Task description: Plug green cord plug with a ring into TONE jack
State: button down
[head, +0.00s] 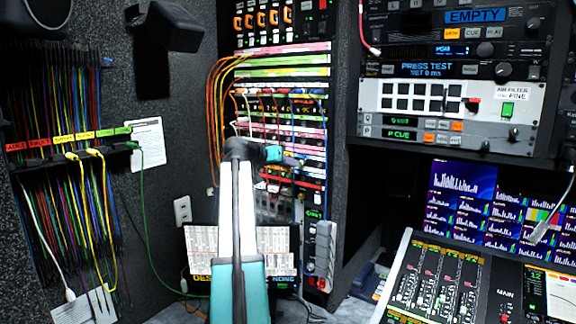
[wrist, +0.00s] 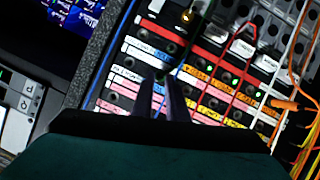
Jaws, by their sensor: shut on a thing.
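My gripper (head: 285,157) is in front of the patch panel (head: 284,47) in the head view. In the wrist view my gripper (wrist: 166,82) has its dark fingers close together at the rows of jacks, shut on a small plug that they mostly hide. A green cord (head: 146,215) hangs from the cord rack at the left, drops to the floor and passes behind my arm. Its ring cannot be made out. The label TONE is not readable in either view, so I cannot tell which jack it is.
A blue cord (wrist: 177,72) runs right by my fingertips. Red cords (wrist: 240,85) and an orange plug (wrist: 284,104) lie to the right in the wrist view. Orange cords (head: 214,95) loop at the panel's left side. The mixing desk (head: 440,290) stands at the right.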

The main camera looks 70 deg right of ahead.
jog(key=shift+d, duration=0.15)
jog(key=c, duration=1.7)
grip_release()
jog(key=shift+o, duration=0.2)
jog(key=b+v, duration=0.3)
jog(key=v, duration=1)
jog(key=shift+a+r+b, duration=0.2)
jog(key=shift+a+b, duration=0.1)
jog(key=shift+b, duration=0.1)
